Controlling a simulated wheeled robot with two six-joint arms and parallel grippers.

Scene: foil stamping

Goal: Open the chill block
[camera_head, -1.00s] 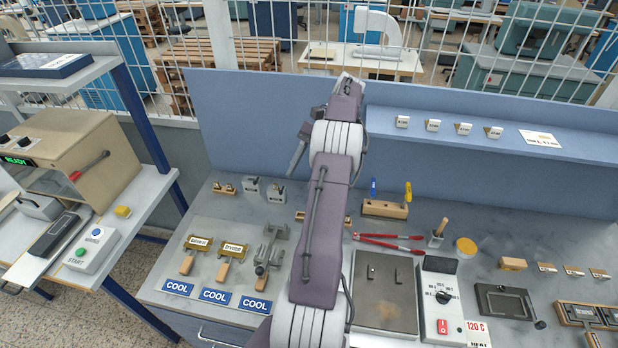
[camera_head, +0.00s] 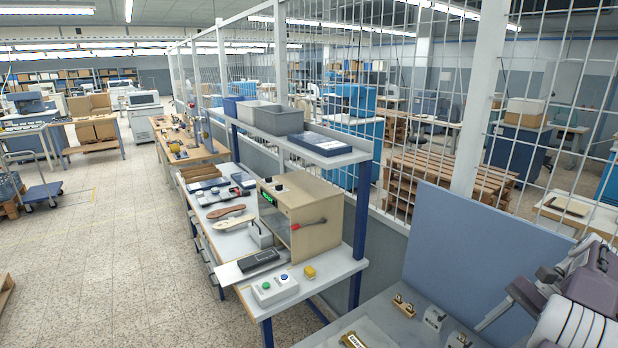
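I cannot tell for sure which thing is the chill block. Small metal pieces on the grey bench at the lower right include a grey block (camera_head: 434,317) and another grey block (camera_head: 460,340) cut by the frame edge. My other gripper is out of view. Most of the grey bench lies outside the frame.
A tan machine (camera_head: 300,220) with a green display and red handle stands on the side table. A box with green and blue buttons (camera_head: 275,288), a yellow block (camera_head: 310,272) and a dark device (camera_head: 258,260) are near it. Open tiled floor (camera_head: 120,260) lies left.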

